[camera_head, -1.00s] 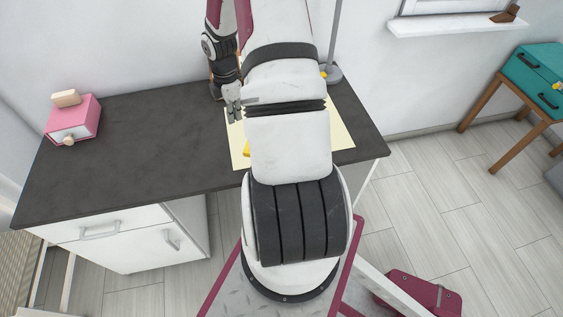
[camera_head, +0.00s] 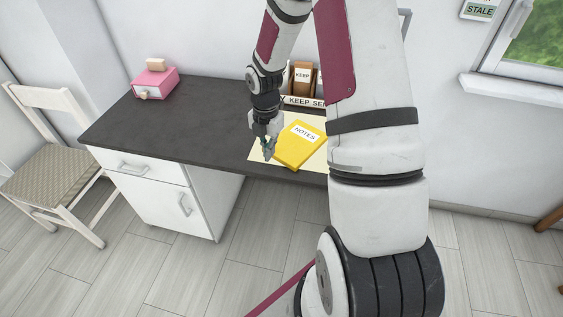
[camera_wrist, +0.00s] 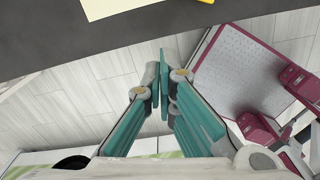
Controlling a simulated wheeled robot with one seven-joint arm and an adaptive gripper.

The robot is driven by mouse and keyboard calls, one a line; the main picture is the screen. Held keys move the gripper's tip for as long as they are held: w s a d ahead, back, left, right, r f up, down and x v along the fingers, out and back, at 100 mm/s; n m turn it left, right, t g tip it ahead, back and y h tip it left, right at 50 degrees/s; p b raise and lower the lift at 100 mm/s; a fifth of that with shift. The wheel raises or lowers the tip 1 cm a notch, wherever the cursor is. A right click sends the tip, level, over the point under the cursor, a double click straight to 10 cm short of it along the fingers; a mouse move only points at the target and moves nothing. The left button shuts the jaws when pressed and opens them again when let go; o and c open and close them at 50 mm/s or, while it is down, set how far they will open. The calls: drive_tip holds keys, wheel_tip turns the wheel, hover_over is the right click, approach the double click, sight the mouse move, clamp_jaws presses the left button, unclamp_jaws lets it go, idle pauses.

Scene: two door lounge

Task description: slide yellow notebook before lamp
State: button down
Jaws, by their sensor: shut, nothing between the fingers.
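The yellow notebook (camera_head: 299,146), marked NOTES, lies on a pale yellow sheet (camera_head: 258,142) on the dark desk. My gripper (camera_head: 269,155) is shut and empty, pointing down just left of the notebook near the desk's front edge; I cannot tell whether it touches. In the wrist view my gripper (camera_wrist: 165,55) shows its fingers together, with the desk edge and a corner of the sheet (camera_wrist: 112,6) beyond. The lamp is not visible now; my arm covers that part of the desk.
A pink box (camera_head: 157,80) stands at the desk's back left. A holder marked KEEP (camera_head: 302,77) stands behind the notebook. A chair (camera_head: 50,150) stands left of the desk.

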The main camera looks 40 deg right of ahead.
sight(280, 157)
wheel_tip(280, 157, down, 9)
drive_tip(key=shift+s+f, duration=0.1)
drive_tip(key=shift+f, duration=0.05)
drive_tip(key=d, duration=0.1)
drive_tip(key=w+d, duration=0.1)
drive_tip(key=d, duration=0.1)
drive_tip(key=shift+w+f, duration=0.1)
drive_tip(key=shift+w, duration=0.1)
drive_tip(key=shift+w+d, duration=0.2)
drive_tip(key=shift+d, duration=0.15)
drive_tip(key=shift+w+d+b, duration=0.25)
drive_tip(key=shift+w+d, duration=0.15)
drive_tip(key=shift+d, duration=0.45)
drive_tip(key=shift+w+d+b, duration=0.2)
drive_tip(key=shift+w+d, duration=0.15)
drive_tip(key=shift+d, duration=0.45)
drive_tip(key=shift+a, duration=0.1)
